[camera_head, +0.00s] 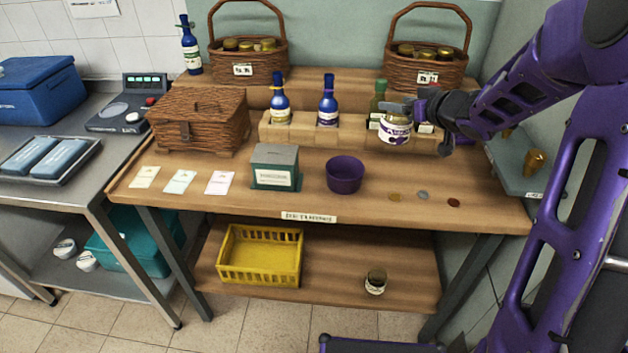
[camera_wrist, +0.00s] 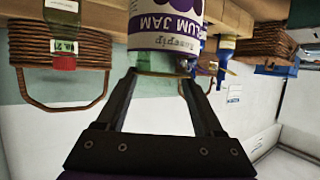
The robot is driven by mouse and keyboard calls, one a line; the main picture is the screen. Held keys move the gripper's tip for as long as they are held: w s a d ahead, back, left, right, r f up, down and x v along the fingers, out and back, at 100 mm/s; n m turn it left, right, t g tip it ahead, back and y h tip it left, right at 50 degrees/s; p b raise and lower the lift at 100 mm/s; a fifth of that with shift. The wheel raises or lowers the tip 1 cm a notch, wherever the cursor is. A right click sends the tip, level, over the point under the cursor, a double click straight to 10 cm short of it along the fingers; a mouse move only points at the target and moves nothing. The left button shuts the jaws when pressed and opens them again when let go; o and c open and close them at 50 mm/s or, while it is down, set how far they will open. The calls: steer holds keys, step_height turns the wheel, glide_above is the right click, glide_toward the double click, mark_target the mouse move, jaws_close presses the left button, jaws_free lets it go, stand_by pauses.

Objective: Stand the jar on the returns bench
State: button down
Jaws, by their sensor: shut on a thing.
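A jar with a white and purple label (camera_head: 394,130) hangs in the air above the right part of the wooden bench (camera_head: 310,207), in front of the bottle rack. My gripper (camera_head: 408,108) is shut on the jar's upper part and holds it about upright. In the wrist view, which is upside down, the jar (camera_wrist: 165,30) reads "PLUM JAM", and my two fingers (camera_wrist: 160,85) reach along its sides. I cannot read the plate on the bench's front edge well enough to tell whether this is the returns bench.
Bottles stand in a wooden rack (camera_head: 300,136) behind. A purple bowl (camera_head: 345,175), a green box (camera_head: 274,168) and small discs (camera_head: 423,195) are on the bench top. Another jar (camera_head: 376,282) and a yellow crate (camera_head: 260,257) are on the lower shelf. A steel counter (camera_head: 55,190) is at left.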

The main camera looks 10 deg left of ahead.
mark_target(403, 142)
steer(key=shift+d+r+n+y, duration=0.15)
steer(key=shift+d+n+y, duration=0.15)
steer(key=shift+d, duration=0.1)
steer(key=shift+s+d+n+g+y, duration=0.35)
steer(key=shift+d+n+g+y, duration=0.05)
steer(key=shift+d, duration=0.2)
steer(key=shift+s+d+f+b, duration=0.1)
steer(key=shift+d+f+b, duration=0.05)
steer(key=shift+f+b, duration=0.2)
step_height(403, 142, down, 9)
steer(key=b, duration=0.3)
steer(key=shift+f, duration=0.1)
jaws_free()
steer(key=shift+f, duration=0.1)
